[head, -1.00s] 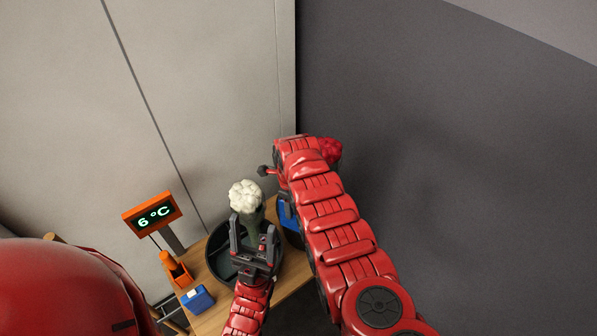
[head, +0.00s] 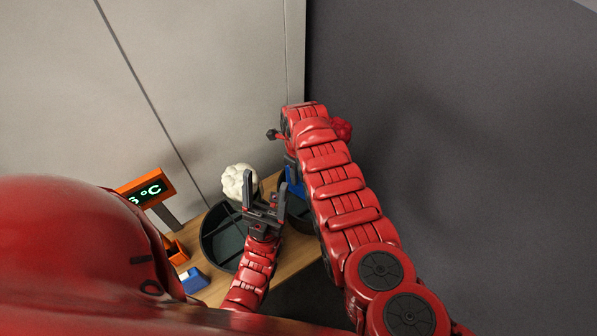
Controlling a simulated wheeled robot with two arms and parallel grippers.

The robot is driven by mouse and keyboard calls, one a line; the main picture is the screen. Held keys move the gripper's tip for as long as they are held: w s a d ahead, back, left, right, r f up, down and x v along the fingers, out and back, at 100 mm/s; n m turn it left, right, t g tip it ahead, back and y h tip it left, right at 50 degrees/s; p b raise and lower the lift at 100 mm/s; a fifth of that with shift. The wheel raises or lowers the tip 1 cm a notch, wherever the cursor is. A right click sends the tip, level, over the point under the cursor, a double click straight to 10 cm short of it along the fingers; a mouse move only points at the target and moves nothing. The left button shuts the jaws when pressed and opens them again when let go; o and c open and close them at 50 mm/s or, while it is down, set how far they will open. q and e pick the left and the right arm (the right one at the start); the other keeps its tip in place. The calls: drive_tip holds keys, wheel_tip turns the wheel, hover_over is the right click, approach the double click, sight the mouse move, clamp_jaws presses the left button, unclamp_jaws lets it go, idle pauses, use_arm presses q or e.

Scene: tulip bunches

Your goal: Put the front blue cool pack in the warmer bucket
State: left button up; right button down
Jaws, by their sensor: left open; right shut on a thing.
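A blue cool pack (head: 295,184) hangs under my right gripper (head: 291,166), over or just inside the dark bucket on the right (head: 301,212). My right gripper is shut on it, though my red arm hides most of the jaws and part of the pack. My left gripper (head: 265,203) is open and empty, between the two buckets at the near side. The large dark bucket on the left (head: 222,240) is partly hidden by the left gripper. I cannot tell from the picture which bucket is warmer.
White tulips (head: 240,182) stand by the left bucket, red ones (head: 343,128) behind my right arm. An orange temperature display (head: 146,189), an orange holder (head: 176,251) and a small blue-and-white item (head: 194,279) are at the left of the wooden table (head: 290,265).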

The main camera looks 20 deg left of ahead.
sight(298, 189)
wheel_tip(298, 189, down, 10)
drive_tip(key=b, duration=0.8)
drive_tip(key=shift+r+b, duration=0.1)
drive_tip(key=shift+b, duration=0.3)
drive_tip(key=shift+r, duration=0.1)
drive_tip(key=shift+c, duration=2)
unclamp_jaws()
wheel_tip(298, 189, up, 6)
drive_tip(key=p, duration=0.3)
drive_tip(key=shift+s+a+r, duration=0.1)
drive_tip(key=shift+a+r, duration=0.05)
drive_tip(key=shift+r, duration=0.1)
wheel_tip(298, 189, up, 11)
drive_tip(key=shift+f+b, duration=0.1)
drive_tip(key=shift+b, duration=0.95)
